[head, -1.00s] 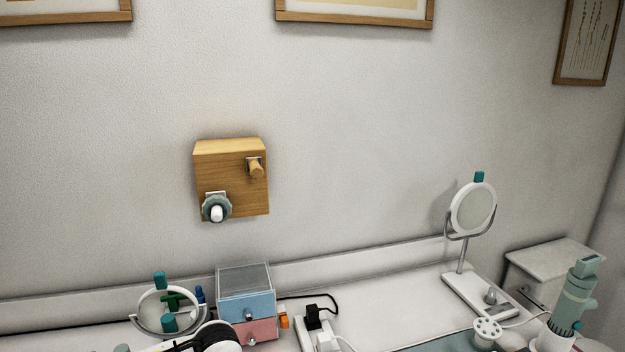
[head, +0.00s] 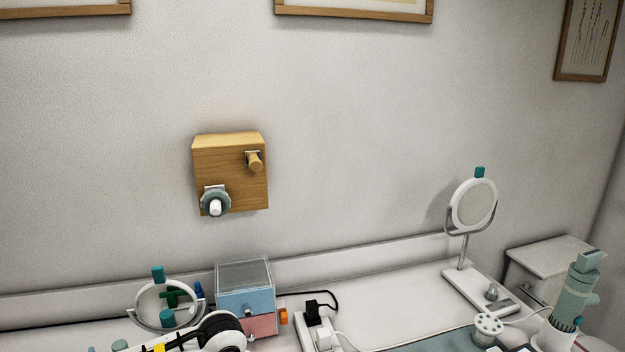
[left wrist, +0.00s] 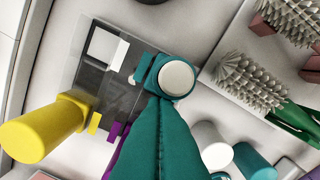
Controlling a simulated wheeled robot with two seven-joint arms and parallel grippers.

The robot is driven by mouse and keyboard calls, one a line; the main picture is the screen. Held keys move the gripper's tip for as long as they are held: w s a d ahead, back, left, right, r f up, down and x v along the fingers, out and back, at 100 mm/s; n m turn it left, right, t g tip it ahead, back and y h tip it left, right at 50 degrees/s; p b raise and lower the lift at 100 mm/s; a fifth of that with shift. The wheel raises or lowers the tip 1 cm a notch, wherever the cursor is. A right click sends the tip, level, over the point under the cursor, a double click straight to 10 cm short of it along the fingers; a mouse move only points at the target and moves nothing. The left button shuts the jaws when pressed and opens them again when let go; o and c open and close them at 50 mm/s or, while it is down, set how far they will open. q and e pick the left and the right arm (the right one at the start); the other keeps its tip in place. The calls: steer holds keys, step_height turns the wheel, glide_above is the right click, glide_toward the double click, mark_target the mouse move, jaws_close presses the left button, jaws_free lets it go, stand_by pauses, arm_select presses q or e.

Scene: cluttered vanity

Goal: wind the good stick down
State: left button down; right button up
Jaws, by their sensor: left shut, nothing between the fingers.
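In the left wrist view, my left gripper (left wrist: 163,100) is shut and empty, its two teal fingers meeting along a seam. Just past its tips is a teal square-bodied stick (left wrist: 149,73) with a round white end; I cannot tell whether they touch. A yellow stick (left wrist: 38,130) with a thick round barrel is on the left. A purple piece (left wrist: 114,134) shows partly behind the fingers. I cannot tell which is the good stick. In the head view the left fingers are not clear, and my right gripper is out of view.
Bristled brushes (left wrist: 250,82) lie to the right in the wrist view, with white and teal round items (left wrist: 213,145) below. In the head view, a small drawer box (head: 245,285), a power strip (head: 315,335) and a standing mirror (head: 473,205) occupy the vanity. A wooden box (head: 232,170) hangs above.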

arm_select(q)
steer(key=shift+w, duration=0.3)
steer(key=shift+w+a, duration=0.1)
step_height(320, 180, up, 6)
steer(key=p, duration=0.3)
